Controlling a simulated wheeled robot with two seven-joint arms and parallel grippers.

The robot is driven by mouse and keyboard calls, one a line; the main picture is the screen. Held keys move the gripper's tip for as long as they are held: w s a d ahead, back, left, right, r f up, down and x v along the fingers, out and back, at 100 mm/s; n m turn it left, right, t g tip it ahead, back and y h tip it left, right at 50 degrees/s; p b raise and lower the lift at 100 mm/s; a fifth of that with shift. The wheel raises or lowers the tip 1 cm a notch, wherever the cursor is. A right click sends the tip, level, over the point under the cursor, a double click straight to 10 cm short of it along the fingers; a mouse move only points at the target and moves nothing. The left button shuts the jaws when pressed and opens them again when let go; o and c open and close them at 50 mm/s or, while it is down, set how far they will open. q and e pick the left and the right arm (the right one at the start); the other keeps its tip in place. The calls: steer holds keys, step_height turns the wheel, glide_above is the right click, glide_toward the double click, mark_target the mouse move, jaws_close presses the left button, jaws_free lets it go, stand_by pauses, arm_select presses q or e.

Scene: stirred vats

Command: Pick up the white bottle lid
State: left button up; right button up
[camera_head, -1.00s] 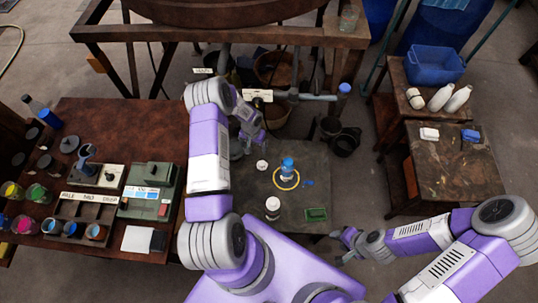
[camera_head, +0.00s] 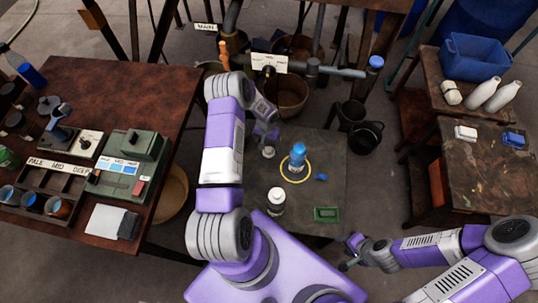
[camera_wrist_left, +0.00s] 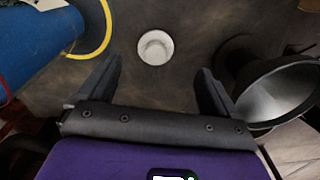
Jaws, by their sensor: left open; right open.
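The white bottle lid (camera_head: 268,152) lies on the small dark table (camera_head: 335,185), just in front of my left gripper (camera_head: 269,138). In the left wrist view the lid (camera_wrist_left: 155,47) is a small round white cup shape on the dark tabletop. It sits beyond the fingertips of my left gripper (camera_wrist_left: 158,75), near the middle of the gap, not touched. The left gripper is open and empty. My right gripper (camera_head: 350,252) is open and empty, off the table's front right corner.
A blue-capped bottle (camera_head: 298,156) stands in a yellow ring right of the lid. Black buckets (camera_head: 362,134) stand behind right. A bench with control boxes (camera_head: 128,160) is at left.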

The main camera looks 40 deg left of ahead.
mark_target(268, 150)
arm_select(q)
steer(key=f+b, duration=0.1)
steer(key=f, duration=0.4)
steer(key=f+b, duration=0.1)
steer(key=f, duration=0.1)
steer(key=shift+w+d+f+b, duration=0.15)
steer(key=shift+d+f+b, duration=0.15)
steer(key=shift+f+b, duration=0.05)
steer(key=shift+r, duration=0.1)
steer(key=c, duration=1.1)
